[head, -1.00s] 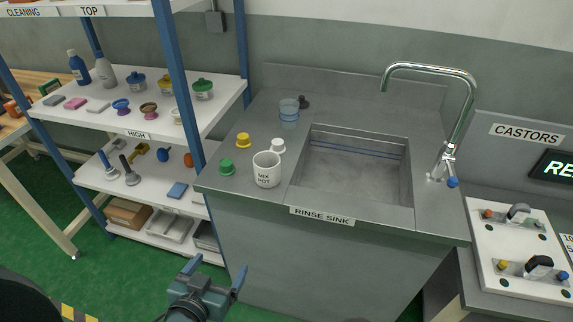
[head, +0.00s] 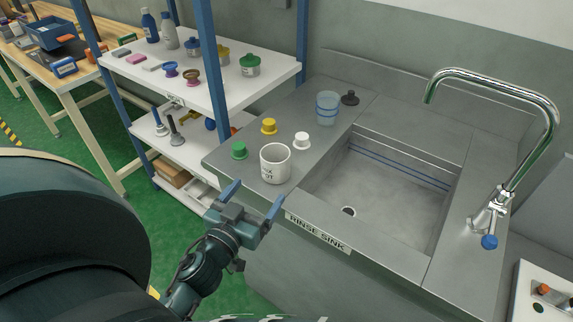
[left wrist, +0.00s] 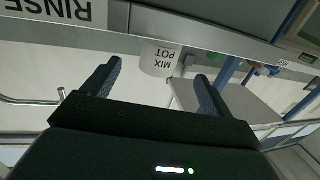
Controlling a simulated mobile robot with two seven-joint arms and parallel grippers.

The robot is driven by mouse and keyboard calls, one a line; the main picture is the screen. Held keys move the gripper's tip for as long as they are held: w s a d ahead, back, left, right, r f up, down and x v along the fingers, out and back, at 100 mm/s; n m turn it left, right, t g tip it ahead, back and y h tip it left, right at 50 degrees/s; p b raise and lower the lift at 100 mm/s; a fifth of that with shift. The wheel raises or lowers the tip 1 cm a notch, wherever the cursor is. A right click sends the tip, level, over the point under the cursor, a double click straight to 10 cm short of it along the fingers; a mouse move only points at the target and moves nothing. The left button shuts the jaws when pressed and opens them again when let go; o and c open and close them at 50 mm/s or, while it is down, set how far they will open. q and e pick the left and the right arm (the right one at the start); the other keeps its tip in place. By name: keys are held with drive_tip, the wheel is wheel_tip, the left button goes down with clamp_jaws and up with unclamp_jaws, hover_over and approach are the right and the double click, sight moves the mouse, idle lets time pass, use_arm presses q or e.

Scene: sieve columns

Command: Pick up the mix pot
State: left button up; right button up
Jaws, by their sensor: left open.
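The mix pot (head: 275,164) is a white cup with dark lettering, standing upright on the grey counter left of the sink basin. My left gripper (head: 252,193) is open and empty, in front of the counter edge and just short of the pot. In the left wrist view the mix pot (left wrist: 160,58) shows upside down, between and beyond the open fingers, not touched by them. My right gripper is not in view.
Green (head: 239,150), yellow (head: 268,126) and white (head: 302,141) caps stand close behind the pot. A clear blue-tinted cup (head: 327,107) and a dark stopper (head: 350,98) are further back. The sink basin (head: 395,190) lies right, with a tall faucet (head: 515,110). A loaded shelf (head: 285,72) stands left.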

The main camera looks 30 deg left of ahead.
sight(270, 173)
use_arm(q)
drive_tip(key=w, duration=0.2)
drive_tip(key=w+p, duration=0.1)
drive_tip(key=w, duration=0.2)
drive_tip(key=w+a, duration=0.1)
drive_tip(key=w, duration=0.1)
drive_tip(key=shift+w, duration=0.15)
drive_tip(key=w, duration=0.1)
drive_tip(key=w+p, duration=0.2)
drive_tip(key=w, duration=0.1)
drive_tip(key=shift+w+a+r, duration=0.1)
drive_tip(key=shift+a+r, duration=0.2)
drive_tip(key=shift+r, duration=0.05)
drive_tip(key=shift+w+f, duration=0.1)
drive_tip(key=shift+w, duration=0.45)
drive_tip(key=shift+c, duration=0.6)
drive_tip(key=c, duration=0.9)
